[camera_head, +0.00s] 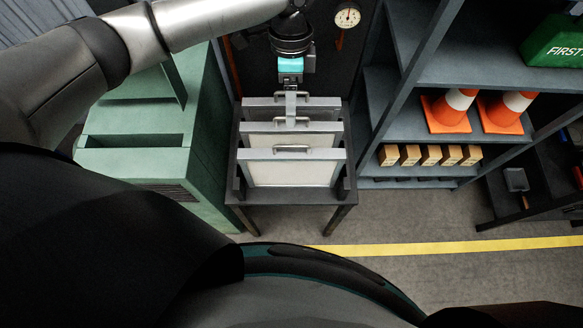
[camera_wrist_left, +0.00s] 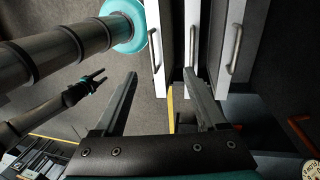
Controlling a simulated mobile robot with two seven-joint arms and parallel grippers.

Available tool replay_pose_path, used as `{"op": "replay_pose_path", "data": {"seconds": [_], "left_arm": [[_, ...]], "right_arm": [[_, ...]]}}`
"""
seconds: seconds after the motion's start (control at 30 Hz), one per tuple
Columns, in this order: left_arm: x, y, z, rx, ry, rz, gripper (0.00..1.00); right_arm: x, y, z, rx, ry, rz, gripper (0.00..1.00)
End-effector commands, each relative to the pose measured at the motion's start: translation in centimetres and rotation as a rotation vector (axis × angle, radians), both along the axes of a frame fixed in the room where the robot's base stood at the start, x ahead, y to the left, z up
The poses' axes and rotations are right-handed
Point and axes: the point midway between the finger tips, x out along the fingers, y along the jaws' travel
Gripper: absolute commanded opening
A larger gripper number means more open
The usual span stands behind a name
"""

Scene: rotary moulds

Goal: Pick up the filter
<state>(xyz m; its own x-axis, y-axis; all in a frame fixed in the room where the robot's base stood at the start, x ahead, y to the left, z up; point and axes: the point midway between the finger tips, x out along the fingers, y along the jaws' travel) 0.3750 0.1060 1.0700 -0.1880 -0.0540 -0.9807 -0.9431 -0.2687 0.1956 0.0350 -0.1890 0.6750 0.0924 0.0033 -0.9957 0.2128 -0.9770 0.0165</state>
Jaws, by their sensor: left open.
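Several flat, grey-framed filters stand upright, one behind another, in a dark rack on a stand. In the head view, the front filter (camera_head: 291,173) has a pale face and a bar handle on its top edge. My left gripper (camera_head: 291,92) points down over the rear filters, near a handle. In the left wrist view, my left gripper (camera_wrist_left: 160,75) is open, with its fingers apart and nothing held. A filter handle (camera_wrist_left: 153,49) shows beyond the gap between the fingertips. I cannot tell whether the fingers touch it. My right gripper (camera_wrist_left: 90,84) looks small in the left wrist view.
A green cabinet (camera_head: 135,161) stands left of the rack. Shelves (camera_head: 400,122) on the right hold orange cones (camera_head: 447,112) and small boxes (camera_head: 410,155). A dial gauge (camera_head: 347,16) is behind the rack. A yellow line (camera_head: 450,246) crosses the open floor.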

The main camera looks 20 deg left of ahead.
Motion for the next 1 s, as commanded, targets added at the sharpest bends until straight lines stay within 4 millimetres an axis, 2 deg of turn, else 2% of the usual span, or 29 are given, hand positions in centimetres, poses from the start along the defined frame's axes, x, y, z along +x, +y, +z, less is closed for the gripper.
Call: {"op": "replay_pose_path", "data": {"seconds": [0.17, 0.43, 0.77, 1.0], "left_arm": [[-0.5, 0.0, -2.4, 0.003, 0.005, 0.0, 0.74], [-1.5, -0.4, -7.8, 0.002, 0.003, -0.001, 0.74], [-2.2, -0.7, -10.5, 0.001, 0.002, -0.001, 0.74], [-3.1, -1.0, -13.9, 0.002, 0.001, 0.0, 0.74]], "right_arm": [[-0.1, 0.0, 0.0, 0.0, 0.001, 0.0, 0.47], [-0.1, 0.0, -0.2, 0.0, 0.001, 0.0, 0.47], [-0.1, 0.0, -0.2, 0.0, 0.002, 0.0, 0.47], [-0.1, 0.0, -0.2, 0.0, 0.002, 0.0, 0.47]]}}
